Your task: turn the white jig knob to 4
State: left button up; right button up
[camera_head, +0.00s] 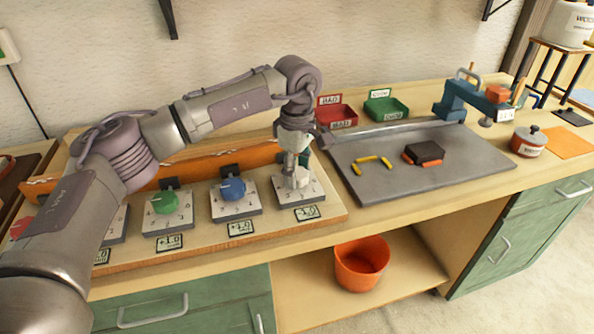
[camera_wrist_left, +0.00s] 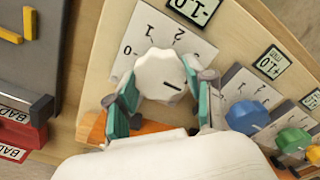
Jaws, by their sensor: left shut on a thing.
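The white jig knob (camera_wrist_left: 158,72) sits on its pale numbered plate (camera_wrist_left: 125,48) at the right end of the jig board. Its short black pointer mark faces lower right in the left wrist view, towards one finger; the figure there is hidden. My left gripper (camera_wrist_left: 165,88) has its teal fingers on both sides of the knob and is shut on it. In the head view my left gripper (camera_head: 295,168) comes down from above and covers most of the knob. A card marked -1.0 (camera_head: 307,212) lies in front of this plate.
The blue knob (camera_head: 232,189) and green knob (camera_head: 164,203) stand to the left on the same board. A grey mat (camera_head: 440,180) with yellow pieces and a dark block lies to the right. Red (camera_head: 337,116) and green (camera_head: 386,108) bins stand behind.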

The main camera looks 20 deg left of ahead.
pick_arm(q)
jog(key=shift+w+r, duration=0.1)
jog(key=shift+r, duration=0.05)
dwell(0.3)
jog(key=o, duration=1.2)
jog(key=shift+c, duration=0.2)
notch_tip(320, 180, up, 12)
